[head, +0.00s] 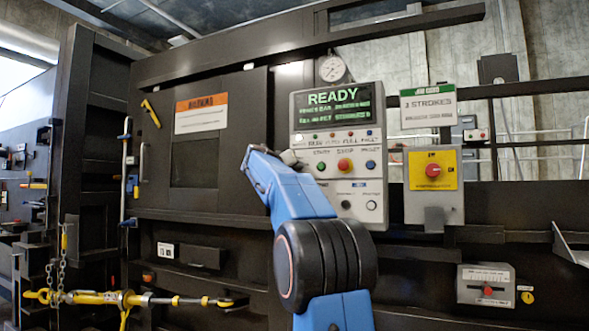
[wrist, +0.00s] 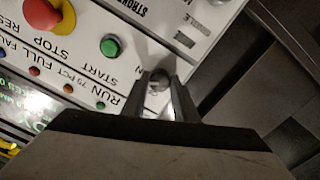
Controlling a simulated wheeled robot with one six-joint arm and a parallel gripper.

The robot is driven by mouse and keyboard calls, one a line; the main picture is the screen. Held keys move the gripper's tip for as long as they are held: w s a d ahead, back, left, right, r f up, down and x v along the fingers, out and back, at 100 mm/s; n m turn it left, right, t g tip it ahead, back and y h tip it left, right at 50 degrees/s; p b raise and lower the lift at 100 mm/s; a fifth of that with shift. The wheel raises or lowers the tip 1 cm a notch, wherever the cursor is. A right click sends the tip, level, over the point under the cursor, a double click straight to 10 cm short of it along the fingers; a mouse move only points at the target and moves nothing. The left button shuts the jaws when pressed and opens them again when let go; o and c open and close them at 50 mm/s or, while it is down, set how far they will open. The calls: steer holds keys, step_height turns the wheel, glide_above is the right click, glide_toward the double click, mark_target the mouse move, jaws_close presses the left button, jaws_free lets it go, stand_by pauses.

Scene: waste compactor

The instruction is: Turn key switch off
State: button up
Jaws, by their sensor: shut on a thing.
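The grey control panel (head: 351,191) stands upright on the compactor, its screen reading READY. In the wrist view its white face (wrist: 140,23) appears turned round, with the green START button (wrist: 110,46) beside my fingers. My gripper (wrist: 168,88) has its two dark fingers at the panel face, shut on the small metallic key of the key switch (wrist: 159,77). The fingers partly cover the key, and its exact angle is hard to tell. In the head view my blue arm hides the lower left of the panel, and the key switch is not visible there.
A red STOP button (head: 344,165) and blue RESET button (head: 370,165) sit on the panel. A yellow box with a red emergency button (head: 433,170) is to the right. A pressure gauge (head: 332,69) is above. A yellow chain binder (head: 120,298) hangs at lower left.

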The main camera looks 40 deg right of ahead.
steer(key=n, duration=1.1)
steer(key=shift+n, duration=0.3)
stand_by(0.5)
steer(key=o, duration=1.1)
steer(key=shift+c, duration=0.2)
steer(key=v, duration=1.7)
steer(key=shift+s+a+f, duration=0.15)
steer(key=shift+s+f, duration=0.05)
steer(key=shift+f, duration=0.05)
